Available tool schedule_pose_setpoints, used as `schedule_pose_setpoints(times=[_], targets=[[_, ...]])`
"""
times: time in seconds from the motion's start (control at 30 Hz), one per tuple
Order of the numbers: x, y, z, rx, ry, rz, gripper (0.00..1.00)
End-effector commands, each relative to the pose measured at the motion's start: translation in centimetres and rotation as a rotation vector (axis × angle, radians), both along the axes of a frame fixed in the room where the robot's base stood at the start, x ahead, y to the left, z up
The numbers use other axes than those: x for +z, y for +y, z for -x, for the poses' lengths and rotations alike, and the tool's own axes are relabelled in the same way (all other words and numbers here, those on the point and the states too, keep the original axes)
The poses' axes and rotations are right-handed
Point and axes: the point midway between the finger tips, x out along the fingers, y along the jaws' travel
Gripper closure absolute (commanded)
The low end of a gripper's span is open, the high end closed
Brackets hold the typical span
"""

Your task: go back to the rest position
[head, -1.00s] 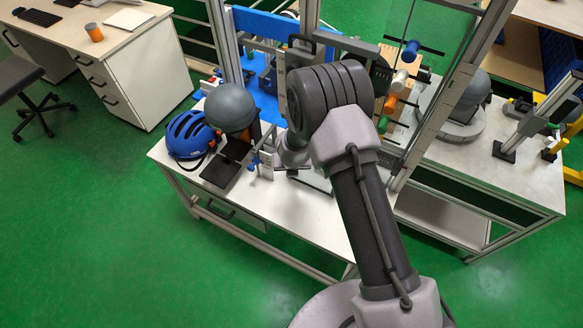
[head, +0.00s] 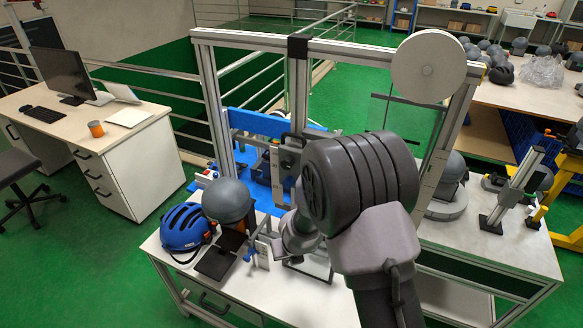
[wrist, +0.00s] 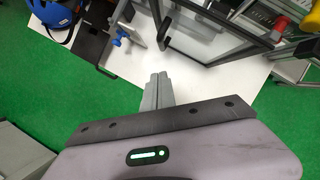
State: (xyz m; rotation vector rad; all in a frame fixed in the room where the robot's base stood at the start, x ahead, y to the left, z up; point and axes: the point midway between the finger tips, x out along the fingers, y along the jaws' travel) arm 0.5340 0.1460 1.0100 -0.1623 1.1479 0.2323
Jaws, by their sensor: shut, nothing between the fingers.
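My gripper (wrist: 158,90) shows in the wrist view with its two grey fingers together and nothing between them. It is above the front edge of the white bench (wrist: 213,80), apart from the things on it. In the head view my arm's large dark joint and wrist stand in front of the drop tower frame (head: 298,95). The fingertips are hidden there behind my own arm.
A blue helmet (head: 187,228), a grey headform (head: 227,199) and a dark plate (head: 220,256) are on the bench's left part. The helmet also shows in the wrist view (wrist: 54,14). A desk (head: 155,150) stands at left. Green floor at front left is clear.

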Motion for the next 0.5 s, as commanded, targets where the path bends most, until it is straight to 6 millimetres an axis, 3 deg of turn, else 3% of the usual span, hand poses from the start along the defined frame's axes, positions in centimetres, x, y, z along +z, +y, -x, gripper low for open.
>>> schedule_pose_setpoints(times=[0.07,0.13,0.2,0.27,0.37,0.4,0.5], targets=[[3.9,0.4,-0.6,0.230,-0.100,0.014,1.00],[8.7,0.4,0.8,0.538,-0.218,0.076,1.00],[12.8,-0.3,3.9,0.863,-0.335,0.190,1.00],[15.2,-1.4,7.7,1.139,-0.421,0.324,1.00],[16.5,-4.2,15.1,1.566,-0.499,0.592,1.00],[16.2,-5.4,17.9,1.713,-0.501,0.695,1.00],[15.0,-8.2,23.3,1.992,-0.459,0.905,1.00]])
